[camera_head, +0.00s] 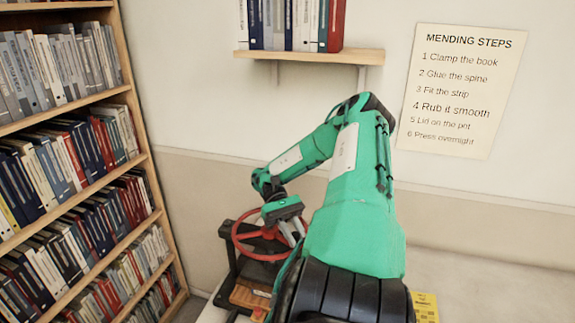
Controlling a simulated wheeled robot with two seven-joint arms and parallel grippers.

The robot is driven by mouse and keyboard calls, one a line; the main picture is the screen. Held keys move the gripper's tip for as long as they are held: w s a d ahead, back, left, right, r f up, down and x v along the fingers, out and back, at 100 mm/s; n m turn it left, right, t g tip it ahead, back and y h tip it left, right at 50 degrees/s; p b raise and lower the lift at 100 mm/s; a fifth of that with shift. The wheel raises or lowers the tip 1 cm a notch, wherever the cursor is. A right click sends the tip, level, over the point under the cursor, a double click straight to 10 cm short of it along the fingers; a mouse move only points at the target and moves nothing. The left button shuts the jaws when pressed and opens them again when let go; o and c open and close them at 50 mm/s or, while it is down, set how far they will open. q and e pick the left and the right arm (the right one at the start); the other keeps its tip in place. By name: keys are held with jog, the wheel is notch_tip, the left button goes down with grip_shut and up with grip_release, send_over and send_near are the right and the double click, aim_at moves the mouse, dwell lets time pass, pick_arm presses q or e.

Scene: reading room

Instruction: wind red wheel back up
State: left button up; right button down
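The red wheel (239,244) sits on top of a dark press frame (228,272) at the lower middle of the view. Below it a brown, wood-coloured part (250,296) shows. A green arm, which I take as my right one, comes up from the bottom and bends down to the left. Its gripper (292,232) is at the wheel's right side, fingers pointing down at the rim. The hand and fingers cover part of the wheel. I cannot tell whether the fingers are shut on the rim. My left gripper is not in view.
A tall bookshelf (140,150) full of books stands at the left. A wall shelf (310,56) with several books hangs above the arm. A sign of mending steps (460,90) is on the wall. A yellow item (426,306) lies at the bottom right, partly hidden by my arm.

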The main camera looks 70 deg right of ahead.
jog(key=shift+d, duration=0.1)
dwell(0.3)
jog(key=c, duration=1.3)
grip_release()
jog(key=shift+o, duration=0.2)
jog(key=shift+w+d, duration=0.2)
jog(key=shift+w, duration=0.05)
jog(key=shift+b+v, duration=0.6)
jog(key=shift+v, duration=0.4)
jog(key=shift+w+d+r+p, duration=0.15)
jog(key=shift+d+r+p, duration=0.2)
jog(key=shift+d, duration=0.05)
jog(key=shift+w+d+r, duration=0.1)
jog(key=shift+w+d, duration=0.05)
